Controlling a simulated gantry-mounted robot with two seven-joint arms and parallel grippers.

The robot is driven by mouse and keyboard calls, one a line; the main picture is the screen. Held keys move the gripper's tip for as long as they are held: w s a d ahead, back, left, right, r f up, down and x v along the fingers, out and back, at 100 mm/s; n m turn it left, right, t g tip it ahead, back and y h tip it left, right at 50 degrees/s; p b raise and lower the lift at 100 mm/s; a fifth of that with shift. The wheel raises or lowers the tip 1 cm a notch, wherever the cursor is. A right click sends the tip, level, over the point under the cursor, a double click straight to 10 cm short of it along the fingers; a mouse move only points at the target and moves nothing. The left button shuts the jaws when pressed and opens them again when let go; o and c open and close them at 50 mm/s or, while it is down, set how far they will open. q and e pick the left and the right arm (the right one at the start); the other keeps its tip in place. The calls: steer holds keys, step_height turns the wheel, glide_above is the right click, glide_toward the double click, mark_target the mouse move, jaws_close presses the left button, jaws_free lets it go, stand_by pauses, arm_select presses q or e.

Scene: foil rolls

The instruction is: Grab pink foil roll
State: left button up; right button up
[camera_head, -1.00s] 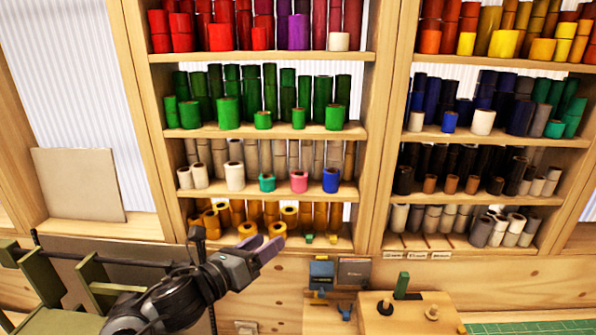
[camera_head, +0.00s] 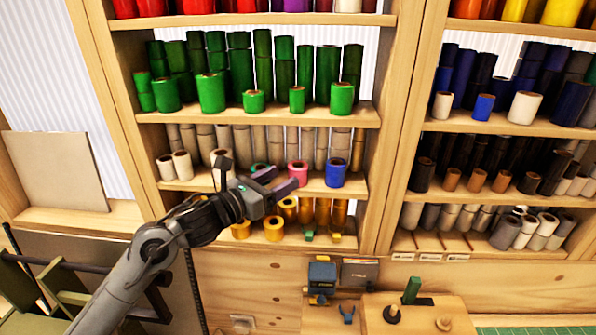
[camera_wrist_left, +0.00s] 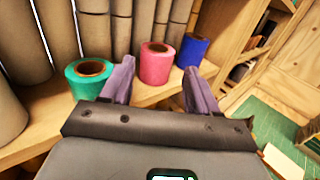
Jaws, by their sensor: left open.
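The pink foil roll (camera_head: 297,173) stands upright on the shelf, between the blue roll (camera_head: 335,172) and a teal roll that my left gripper mostly hides in the head view. My left gripper (camera_head: 279,181) is open and empty, just in front of the shelf and close to the pink roll. In the left wrist view the pink roll (camera_wrist_left: 157,63) shows beyond and between the two purple fingers (camera_wrist_left: 160,85), apart from them. The teal roll (camera_wrist_left: 89,78) is left of the left finger, and the blue roll (camera_wrist_left: 191,50) is behind the right finger. My right gripper is not in view.
Tall grey-beige rolls (camera_head: 255,140) stand close behind the pink roll. Green rolls (camera_head: 210,93) fill the shelf above, and yellow rolls (camera_head: 274,229) the shelf below. A wooden upright (camera_head: 400,130) bounds the shelf on the right. A workbench block (camera_head: 420,312) lies below right.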

mark_target(291, 171)
arm_select(q)
steer(key=x, duration=0.1)
steer(key=p+x, duration=0.1)
steer(key=x, duration=0.1)
steer(key=p+x, duration=0.1)
steer(key=shift+w+r, duration=0.2)
steer(key=shift+r, duration=0.1)
steer(key=shift+w+d+f+p, duration=0.15)
steer(key=shift+w+d+p, duration=0.15)
steer(key=shift+w, duration=0.05)
steer(key=c, duration=0.8)
steer(key=shift+c, duration=0.2)
